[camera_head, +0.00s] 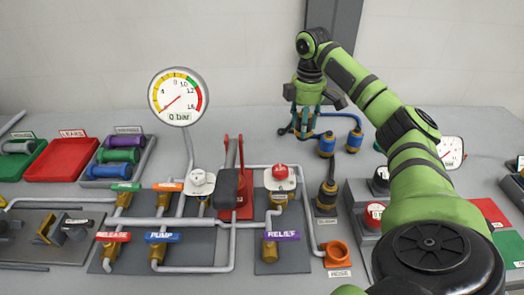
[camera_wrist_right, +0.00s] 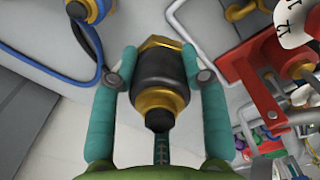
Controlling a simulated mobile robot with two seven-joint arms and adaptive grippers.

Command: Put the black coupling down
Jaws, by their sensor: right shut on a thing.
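In the head view my right gripper (camera_head: 304,130) is at the back of the bench, pointing down near the wall. The coupling can hardly be made out there among the fingers. My left gripper is not in view.
Two blue fittings (camera_head: 327,144) (camera_head: 355,140) with blue hoses stand right of my gripper. A dark hose fitting (camera_head: 327,194) stands in front of them. The red lever stand (camera_head: 240,190) and gauge (camera_head: 180,97) are to the left. Red (camera_head: 62,160) and green trays lie at far left.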

